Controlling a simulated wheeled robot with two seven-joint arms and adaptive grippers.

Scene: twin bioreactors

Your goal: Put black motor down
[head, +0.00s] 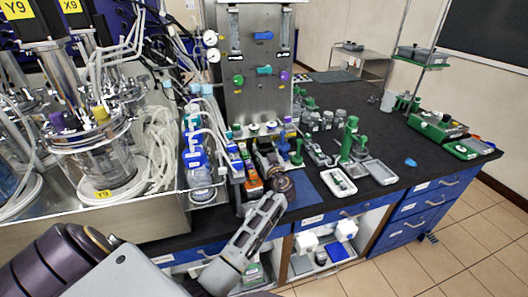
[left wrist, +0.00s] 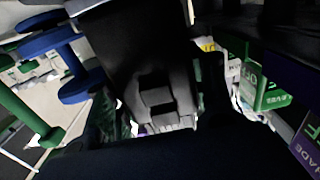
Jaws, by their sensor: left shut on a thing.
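My left arm reaches up from the bottom of the head view, and its left gripper (head: 268,166) is at the front edge of the black bench, by the foot of the steel panel. The gripper is shut on a dark thing, which I take to be the black motor. In the left wrist view the black motor (left wrist: 135,45) shows as a large dark body filling the upper middle. Its lower end and the fingers merge in shadow. I cannot tell whether the motor touches the bench. My right gripper is not in view.
A steel panel (head: 258,75) with coloured valves stands behind the gripper. Blue-capped bottles (head: 196,160) and a glass bioreactor (head: 95,150) are to the left. Green stands (head: 350,140) and a white tray (head: 340,182) are to the right. The bench (head: 420,165) has clear room farther right.

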